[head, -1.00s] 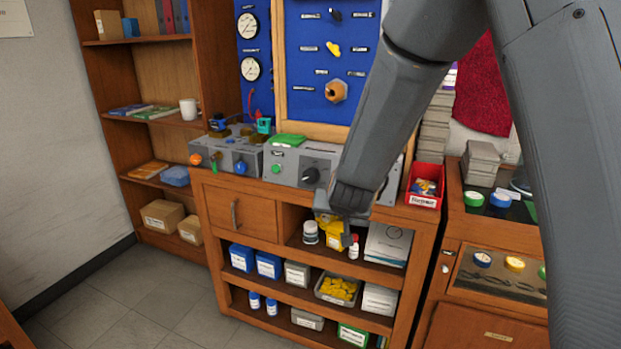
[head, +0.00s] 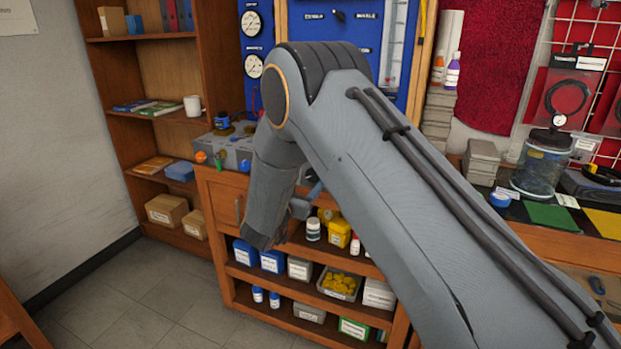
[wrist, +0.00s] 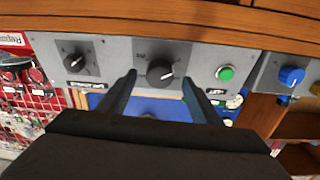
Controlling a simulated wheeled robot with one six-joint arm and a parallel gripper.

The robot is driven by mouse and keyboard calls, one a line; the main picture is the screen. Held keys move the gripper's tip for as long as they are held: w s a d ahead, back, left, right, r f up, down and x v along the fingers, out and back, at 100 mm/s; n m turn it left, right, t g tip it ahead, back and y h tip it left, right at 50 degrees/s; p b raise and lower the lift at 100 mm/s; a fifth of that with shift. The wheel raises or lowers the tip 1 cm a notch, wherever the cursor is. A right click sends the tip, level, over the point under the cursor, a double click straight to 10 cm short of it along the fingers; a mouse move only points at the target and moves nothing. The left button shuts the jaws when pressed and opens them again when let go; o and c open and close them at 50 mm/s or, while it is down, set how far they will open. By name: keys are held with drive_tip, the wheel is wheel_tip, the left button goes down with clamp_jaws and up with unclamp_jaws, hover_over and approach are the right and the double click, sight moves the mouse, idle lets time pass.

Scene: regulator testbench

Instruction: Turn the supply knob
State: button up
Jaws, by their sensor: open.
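In the wrist view a large black knob (wrist: 160,72) with a white pointer line sits on the grey bench panel (wrist: 195,62). My gripper (wrist: 159,77) is open, with one finger on each side of this knob in the picture. I cannot tell whether the fingers touch it. A smaller black knob (wrist: 75,62) with a label below it is to the left. A green button (wrist: 225,72) and a blue knob (wrist: 291,75) are to the right. The labels are too small to read, so I cannot tell which is the supply knob. In the head view my arm hides the large knob.
The wooden cabinet (head: 226,188) under the panel has shelves of bottles and boxes. A tall bookcase (head: 92,60) stands at the left. Jars and stacked blocks (head: 481,160) stand on the bench at the right. The floor (head: 150,285) at the left is clear.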

sight(311, 178)
drive_tip(key=shift+x, duration=1.65)
drive_tip(key=c, duration=1.1)
